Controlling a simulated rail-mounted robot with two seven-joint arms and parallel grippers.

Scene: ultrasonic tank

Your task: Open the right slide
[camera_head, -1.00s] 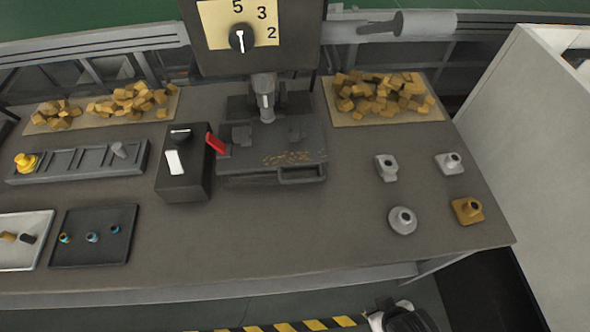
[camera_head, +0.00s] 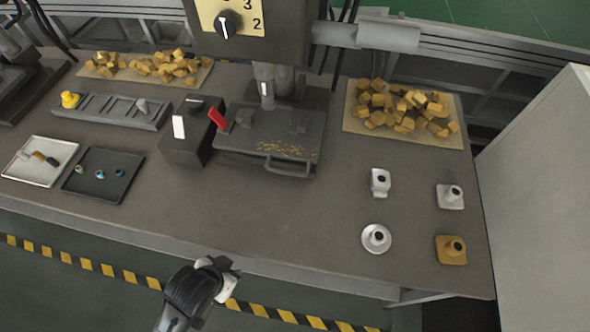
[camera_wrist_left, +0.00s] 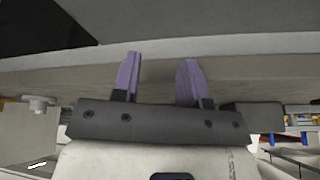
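Nothing in view is plainly marked as the right slide, and I cannot tell which part it is. A dark machine block (camera_head: 270,135) with a bar handle (camera_head: 288,168) on its front stands on the bench under the machine head. My left gripper (camera_head: 222,270) is in front of and apart from the bench's front edge in the head view. In the left wrist view the left gripper (camera_wrist_left: 160,78) is open and empty, its two purple fingers spread, with a grey edge beyond them. My right gripper is not in view.
The bench (camera_head: 270,215) holds a black control box (camera_head: 185,150), a long slotted rack (camera_head: 115,110), two trays at the left, several small fittings at the right and mats of brown chunks behind. A tall white panel (camera_head: 540,170) stands to the right.

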